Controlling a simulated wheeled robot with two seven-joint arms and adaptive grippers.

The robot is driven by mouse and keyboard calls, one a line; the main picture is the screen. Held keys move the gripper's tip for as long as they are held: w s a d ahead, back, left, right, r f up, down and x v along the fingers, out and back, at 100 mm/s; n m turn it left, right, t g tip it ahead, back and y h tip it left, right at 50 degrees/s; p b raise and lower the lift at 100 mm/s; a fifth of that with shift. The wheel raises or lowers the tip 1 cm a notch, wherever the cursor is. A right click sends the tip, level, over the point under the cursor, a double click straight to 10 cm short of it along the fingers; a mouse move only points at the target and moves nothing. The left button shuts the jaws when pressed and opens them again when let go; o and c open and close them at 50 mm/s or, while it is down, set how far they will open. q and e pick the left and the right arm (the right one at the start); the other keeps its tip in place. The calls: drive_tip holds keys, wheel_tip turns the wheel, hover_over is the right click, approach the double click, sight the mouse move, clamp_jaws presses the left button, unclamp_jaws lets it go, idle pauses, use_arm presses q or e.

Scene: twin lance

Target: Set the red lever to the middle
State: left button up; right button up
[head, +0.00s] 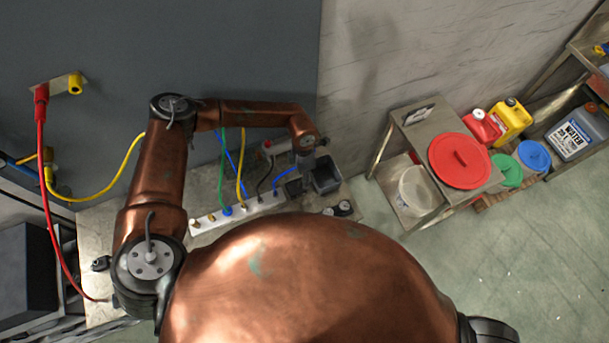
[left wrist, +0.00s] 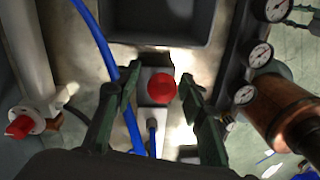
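A round red knob (left wrist: 161,88), seen end-on in the left wrist view, sits over a narrow grey block (left wrist: 157,143). It looks like the top of the red lever; its shaft is hidden beneath it, so I cannot tell the lever's position. My left gripper (left wrist: 160,79) is open, with one dark green finger on each side of the knob and gaps visible on both sides. In the head view my left arm reaches over the bench, and its wrist (head: 305,138) hides the lever. My right gripper is not in view.
A second red knob (left wrist: 20,127) is on a pale pipe at left. A blue hose (left wrist: 97,32) passes close to the left finger. Gauges (left wrist: 259,55) and a copper cylinder are at right. A dark bin (head: 326,175) stands beside the white socket strip (head: 236,212) with cables.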

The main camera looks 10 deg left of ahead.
use_arm(q)
drive_tip(key=shift+c, duration=0.5)
clamp_jaws()
